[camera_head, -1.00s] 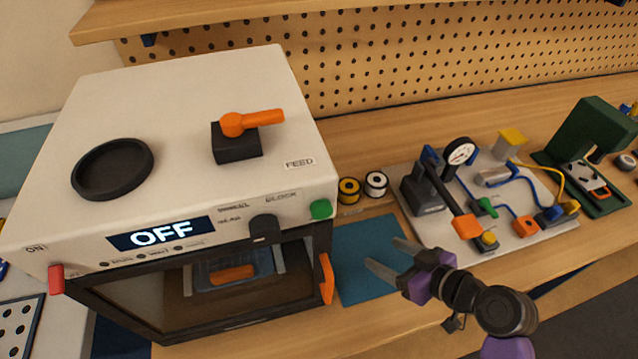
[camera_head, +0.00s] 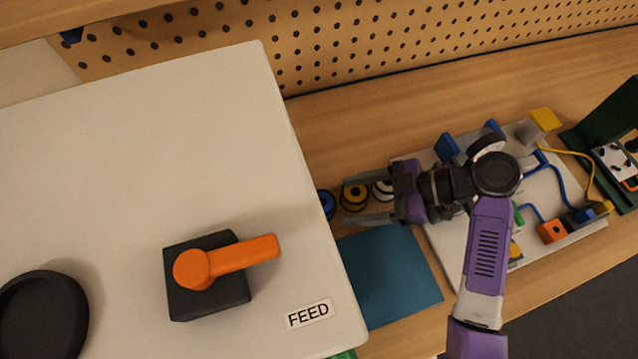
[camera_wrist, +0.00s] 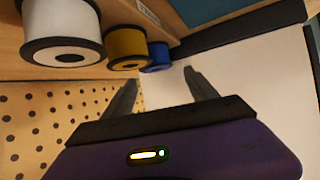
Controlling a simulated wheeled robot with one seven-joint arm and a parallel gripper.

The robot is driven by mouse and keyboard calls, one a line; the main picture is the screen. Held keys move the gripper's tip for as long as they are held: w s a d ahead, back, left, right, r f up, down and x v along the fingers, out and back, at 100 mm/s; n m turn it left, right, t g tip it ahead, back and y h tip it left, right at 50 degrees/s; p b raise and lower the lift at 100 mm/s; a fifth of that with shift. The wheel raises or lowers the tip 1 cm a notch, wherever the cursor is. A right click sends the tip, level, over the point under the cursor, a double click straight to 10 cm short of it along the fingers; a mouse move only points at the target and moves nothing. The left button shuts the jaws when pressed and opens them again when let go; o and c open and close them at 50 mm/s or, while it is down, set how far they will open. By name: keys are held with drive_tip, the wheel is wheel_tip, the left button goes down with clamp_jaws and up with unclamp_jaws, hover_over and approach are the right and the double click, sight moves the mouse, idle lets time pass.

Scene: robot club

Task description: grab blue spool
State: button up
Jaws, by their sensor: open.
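The blue spool (camera_head: 326,204) stands on the bench against the right side of the white machine, partly hidden by it in the head view. In the wrist view the blue spool (camera_wrist: 158,57) is the farthest of three in a row, beyond the yellow one. My gripper (camera_head: 352,201) is open, its fingers pointing left toward the spools. In the wrist view its two fingertips (camera_wrist: 158,76) lie apart, with the blue spool showing beyond and between them. Nothing is held.
A yellow spool (camera_head: 354,196) and a white spool (camera_head: 382,189) stand beside the blue one, near my fingers. The white machine (camera_head: 180,130) blocks the left. A pegboard (camera_head: 400,45) rises behind. A teal mat (camera_head: 390,275) lies clear in front.

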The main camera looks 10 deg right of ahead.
sight(323, 202)
drive_tip(key=shift+w, duration=0.2)
drive_tip(key=shift+a+f, duration=0.1)
drive_tip(key=shift+a, duration=0.15)
drive_tip(key=shift+p+x, duration=1.3)
drive_tip(key=shift+x, duration=2.3)
drive_tip(key=shift+w, duration=0.1)
drive_tip(key=c, duration=1.3)
drive_tip(key=shift+d, duration=0.1)
